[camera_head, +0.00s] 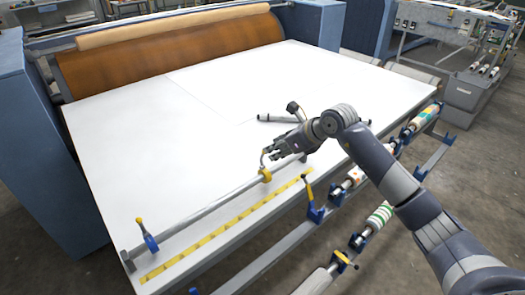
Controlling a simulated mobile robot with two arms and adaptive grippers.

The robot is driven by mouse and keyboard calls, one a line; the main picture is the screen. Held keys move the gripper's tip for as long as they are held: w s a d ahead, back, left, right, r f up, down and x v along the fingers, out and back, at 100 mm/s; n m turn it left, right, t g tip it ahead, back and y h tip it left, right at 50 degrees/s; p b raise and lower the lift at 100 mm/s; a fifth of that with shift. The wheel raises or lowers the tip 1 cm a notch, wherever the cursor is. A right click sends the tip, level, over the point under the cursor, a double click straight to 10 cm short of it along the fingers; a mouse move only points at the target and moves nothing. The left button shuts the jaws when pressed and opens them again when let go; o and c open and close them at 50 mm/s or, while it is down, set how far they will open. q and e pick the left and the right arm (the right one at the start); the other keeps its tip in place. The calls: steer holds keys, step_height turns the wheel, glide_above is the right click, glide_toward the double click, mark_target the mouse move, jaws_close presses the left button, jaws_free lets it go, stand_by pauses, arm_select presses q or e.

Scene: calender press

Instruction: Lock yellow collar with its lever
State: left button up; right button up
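The yellow collar (265,175) sits around a long grey bar (205,211) along the front part of the white table. A small, pale, curved lever (263,156) stands up from the collar. My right gripper (276,153) is just above and right of the collar, its dark fingers close to the lever. Whether the fingers touch the lever, and whether they are open or shut, is too small to tell. The bar's far end is hidden behind my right arm. My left gripper is not in view.
A yellow measuring strip (225,229) lies along the table edge. Dark handles (275,118) show beyond my gripper. Rolls on blue brackets (377,217) line the front. The white table (150,120) is mostly clear.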

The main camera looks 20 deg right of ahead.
mark_target(263, 152)
steer(key=p+x, duration=0.2)
steer(key=x, duration=0.4)
steer(key=shift+w+a, duration=0.1)
steer(key=shift+w, duration=0.1)
steer(key=shift+x, duration=0.9)
jaws_close()
